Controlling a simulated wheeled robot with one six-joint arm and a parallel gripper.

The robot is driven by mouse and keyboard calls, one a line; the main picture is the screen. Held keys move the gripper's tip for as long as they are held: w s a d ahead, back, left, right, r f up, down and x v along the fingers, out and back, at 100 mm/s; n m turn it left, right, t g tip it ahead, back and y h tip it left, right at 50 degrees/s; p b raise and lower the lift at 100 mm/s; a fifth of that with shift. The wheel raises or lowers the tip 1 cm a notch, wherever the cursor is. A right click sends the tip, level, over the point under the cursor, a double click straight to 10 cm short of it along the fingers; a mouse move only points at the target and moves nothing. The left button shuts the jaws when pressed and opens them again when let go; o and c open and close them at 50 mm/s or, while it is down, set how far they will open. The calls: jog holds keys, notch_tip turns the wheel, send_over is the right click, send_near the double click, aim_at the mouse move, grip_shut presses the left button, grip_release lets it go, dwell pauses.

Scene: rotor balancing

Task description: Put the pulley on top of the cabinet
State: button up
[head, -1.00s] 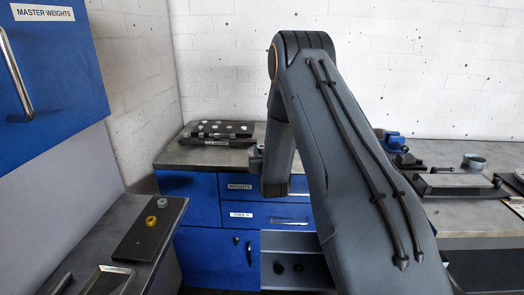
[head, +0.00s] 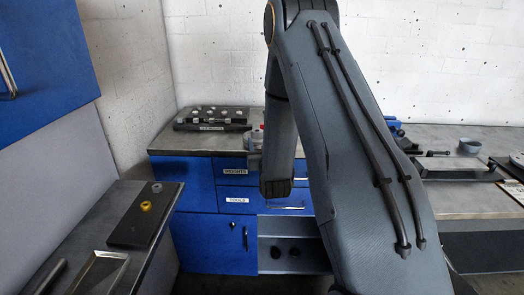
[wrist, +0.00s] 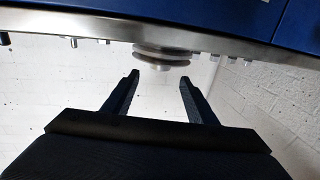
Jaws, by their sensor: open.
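The wrist picture is upside down against the room. In it, the grey disc-shaped pulley (wrist: 162,56) sits on the edge of the metal cabinet top (wrist: 225,43), with the blue cabinet front (wrist: 190,12) beyond. My gripper (wrist: 159,79) is open. Its two fingertips lie to either side of the pulley's line and seem just short of it, with nothing between them. In the head view my gripper (head: 254,160) is mostly hidden by my arm, near the right part of the blue cabinet (head: 190,140).
A dark rack of small weights (head: 212,118) stands at the back of the cabinet top. A side bench (head: 85,225) at left holds a yellow ring (head: 146,206) and a grey ring. A workbench (head: 465,205) with fixtures is at right. The cabinet top's front left is clear.

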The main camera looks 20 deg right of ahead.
jog(key=s+a+f+n+g+y, duration=0.1)
jog(key=s+a+f+g+y, duration=0.2)
jog(key=s+a+g, duration=0.8)
jog(key=s+a+n+g, duration=0.1)
jog(key=s+a+g, duration=0.1)
jog(key=s, duration=1)
jog(key=s+a+r+g+y, duration=0.1)
jog(key=s+a+g, duration=0.1)
jog(key=s, duration=1.1)
jog(key=shift+a+n+g+b, duration=0.15)
jog(key=shift+n+g+b, duration=0.2)
jog(key=shift+g, duration=0.55)
jog(key=shift+s+r, duration=0.1)
